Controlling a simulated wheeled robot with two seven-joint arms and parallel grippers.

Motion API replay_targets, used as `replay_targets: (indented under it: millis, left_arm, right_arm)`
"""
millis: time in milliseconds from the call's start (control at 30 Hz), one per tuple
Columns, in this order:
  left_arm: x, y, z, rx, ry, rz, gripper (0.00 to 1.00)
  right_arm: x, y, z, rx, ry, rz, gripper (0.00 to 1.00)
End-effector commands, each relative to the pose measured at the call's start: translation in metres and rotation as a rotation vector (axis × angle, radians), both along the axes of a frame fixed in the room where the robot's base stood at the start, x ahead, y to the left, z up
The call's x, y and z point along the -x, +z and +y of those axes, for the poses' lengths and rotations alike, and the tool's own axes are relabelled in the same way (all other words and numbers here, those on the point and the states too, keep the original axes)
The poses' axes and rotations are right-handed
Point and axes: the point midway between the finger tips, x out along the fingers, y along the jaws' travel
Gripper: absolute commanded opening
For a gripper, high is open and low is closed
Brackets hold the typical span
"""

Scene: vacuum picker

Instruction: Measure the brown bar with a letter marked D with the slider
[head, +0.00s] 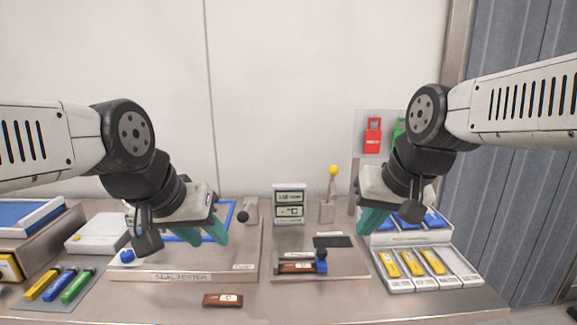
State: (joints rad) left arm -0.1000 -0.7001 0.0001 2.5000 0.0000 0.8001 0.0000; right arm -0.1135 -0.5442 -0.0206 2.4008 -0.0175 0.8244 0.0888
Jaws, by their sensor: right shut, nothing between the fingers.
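A brown bar (296,267) with a small white label lies in the measuring fixture (345,270) at the centre of the bench, beside the slider with its blue knob (321,256). Its letter is too small to read. Another brown bar (222,300) with a white label lies near the front edge; its letter looks like C, but I cannot be sure. My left gripper (202,234) is open and empty above the tester board. My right gripper (371,222) is shut and empty, to the right of the fixture and above it.
A tester board (190,276) with a blue frame fills the left centre. A grey tray (462,268) with yellow pieces stands at right. Yellow, blue and green bars (68,284) lie at left. A small display (289,204) and a yellow-knobbed lever (333,171) stand behind the fixture.

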Motion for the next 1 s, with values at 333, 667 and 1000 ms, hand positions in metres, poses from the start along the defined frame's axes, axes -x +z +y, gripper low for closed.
replay_targets:
  millis: [333,667,1000]
  left_arm:
    - [0.000,0.000,0.000,0.000,0.000,0.000,0.36]
    - [0.000,0.000,0.000,0.000,0.000,0.000,0.36]
    - [0.000,0.000,0.000,0.000,0.000,0.000,0.36]
  right_arm:
    - [0.026,-0.001,0.002,0.043,0.077,-0.079,0.33]
    - [-0.065,-0.012,0.011,0.169,0.231,0.105,0.51]
    - [-0.168,-0.081,0.036,0.274,0.427,0.309,0.51]
